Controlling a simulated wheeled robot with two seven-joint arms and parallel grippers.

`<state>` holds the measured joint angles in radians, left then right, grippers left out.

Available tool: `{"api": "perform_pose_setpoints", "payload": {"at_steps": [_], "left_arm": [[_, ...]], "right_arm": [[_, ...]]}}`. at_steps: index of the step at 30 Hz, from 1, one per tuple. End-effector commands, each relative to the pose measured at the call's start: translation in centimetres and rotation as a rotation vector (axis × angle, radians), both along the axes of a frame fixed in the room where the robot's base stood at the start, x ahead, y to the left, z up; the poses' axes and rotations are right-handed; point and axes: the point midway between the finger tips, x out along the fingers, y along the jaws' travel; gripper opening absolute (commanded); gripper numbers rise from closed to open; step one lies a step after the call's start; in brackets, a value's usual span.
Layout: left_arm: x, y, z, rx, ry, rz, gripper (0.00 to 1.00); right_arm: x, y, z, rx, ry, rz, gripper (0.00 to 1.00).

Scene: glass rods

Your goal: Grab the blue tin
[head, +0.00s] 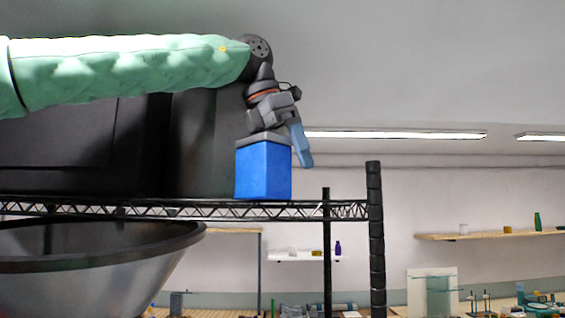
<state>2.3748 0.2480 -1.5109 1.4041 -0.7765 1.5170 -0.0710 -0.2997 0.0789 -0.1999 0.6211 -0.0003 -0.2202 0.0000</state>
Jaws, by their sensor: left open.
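The blue tin (264,171) is a box-shaped blue block with a grey top. It stands upright on the black wire shelf (290,210), near the shelf's right end. My left arm, in a green padded sleeve, comes in from the left above the shelf. My left gripper (302,150) points down at the tin's top right, with a blue-grey finger along the tin's right side. The gripper is open. Its other finger is hidden, and I cannot tell whether the gripper touches the tin. My right gripper is not in view.
A large dark box (90,145) stands on the shelf left of the tin. A big metal bowl (90,270) is below the shelf at left. A black post (375,240) rises at the shelf's right end. A wall shelf (490,236) with small items is far right.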

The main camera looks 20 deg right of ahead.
Motion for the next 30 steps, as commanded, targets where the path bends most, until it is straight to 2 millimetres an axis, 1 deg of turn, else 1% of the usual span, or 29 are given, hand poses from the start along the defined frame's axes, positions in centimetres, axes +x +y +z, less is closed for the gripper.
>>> {"api": "perform_pose_setpoints", "payload": {"at_steps": [1,4,9,10,25,30], "left_arm": [[0.02,-0.09,-0.19,0.0,0.0,0.0,1.0],[0.05,-0.18,-0.56,-0.001,0.0,0.001,1.0],[0.04,-0.19,-0.61,-0.001,0.0,0.001,1.0],[0.05,-0.2,-0.61,-0.001,0.0,0.001,0.98],[0.04,-0.2,-0.59,0.0,0.0,0.001,0.0],[0.04,-0.19,-0.6,0.0,0.0,0.001,0.0]], "right_arm": [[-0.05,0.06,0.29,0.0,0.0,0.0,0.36],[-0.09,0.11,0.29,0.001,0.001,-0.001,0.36],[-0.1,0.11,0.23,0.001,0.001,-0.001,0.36],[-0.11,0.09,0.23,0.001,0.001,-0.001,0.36],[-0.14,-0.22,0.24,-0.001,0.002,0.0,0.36],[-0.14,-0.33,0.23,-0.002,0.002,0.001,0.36]]}}
